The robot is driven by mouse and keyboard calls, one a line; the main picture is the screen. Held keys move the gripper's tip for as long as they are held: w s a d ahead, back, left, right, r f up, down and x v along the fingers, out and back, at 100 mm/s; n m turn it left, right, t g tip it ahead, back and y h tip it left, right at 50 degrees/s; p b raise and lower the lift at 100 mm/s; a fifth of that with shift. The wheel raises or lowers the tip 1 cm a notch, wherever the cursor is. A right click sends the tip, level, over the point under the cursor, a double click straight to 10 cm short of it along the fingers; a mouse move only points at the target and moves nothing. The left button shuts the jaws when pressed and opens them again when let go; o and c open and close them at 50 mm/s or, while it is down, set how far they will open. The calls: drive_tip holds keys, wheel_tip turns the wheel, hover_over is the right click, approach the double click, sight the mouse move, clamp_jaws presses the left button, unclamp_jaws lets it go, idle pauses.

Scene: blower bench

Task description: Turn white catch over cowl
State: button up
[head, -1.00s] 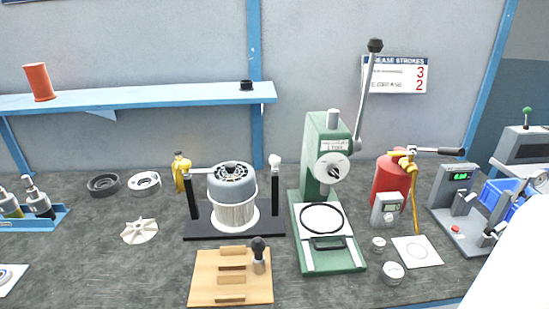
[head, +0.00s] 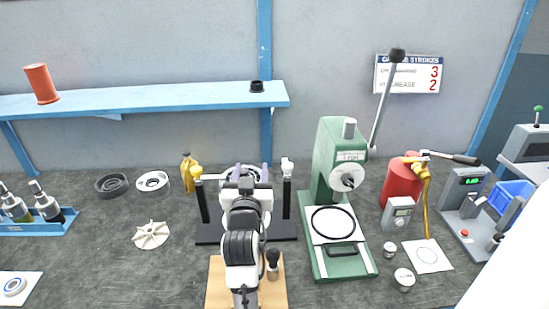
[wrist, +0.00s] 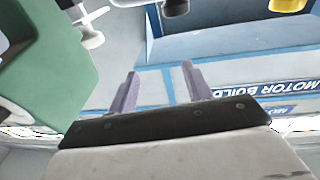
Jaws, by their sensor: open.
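The blower (head: 253,169), with its grey cowl, sits on a black stand between two black posts, mostly hidden behind my gripper (head: 247,172). On the left post, a white catch (head: 210,176) reaches inward toward the cowl. On the right post, a white catch (head: 287,165) stands at the top and shows no arm over the cowl. My gripper is open, its fingers apart in front of the blower and left of the right post. The wrist view shows my gripper (wrist: 159,69) with nothing between its fingers. Contact with the cowl cannot be told.
The green press (head: 335,200) with its raised lever stands close on the right. A wooden block (head: 217,290) with a black-knobbed tool (head: 272,262) lies in front. A yellow bottle (head: 188,172) stands behind the left post. A blue shelf (head: 180,100) runs above.

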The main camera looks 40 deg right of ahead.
sight(287, 168)
drive_tip(key=s+d+f+g, duration=0.1)
drive_tip(key=d, duration=0.1)
drive_tip(key=s+d+f+m+g+h, duration=0.1)
drive_tip(key=d, duration=0.1)
drive_tip(key=s+d+f+m+g, duration=0.1)
drive_tip(key=s+d, duration=0.1)
drive_tip(key=shift+s+d+f+h, duration=0.1)
drive_tip(key=shift+d+h, duration=0.2)
drive_tip(key=shift+d, duration=0.1)
drive_tip(key=shift+d+p, duration=0.25)
drive_tip(key=shift+p, duration=0.05)
drive_tip(key=p+x, duration=0.2)
drive_tip(key=x, duration=0.4)
drive_tip(key=shift+a, duration=0.15)
drive_tip(key=shift+w+d+f, duration=0.1)
drive_tip(key=shift+w+d, duration=0.3)
drive_tip(key=shift+w, duration=0.05)
clamp_jaws()
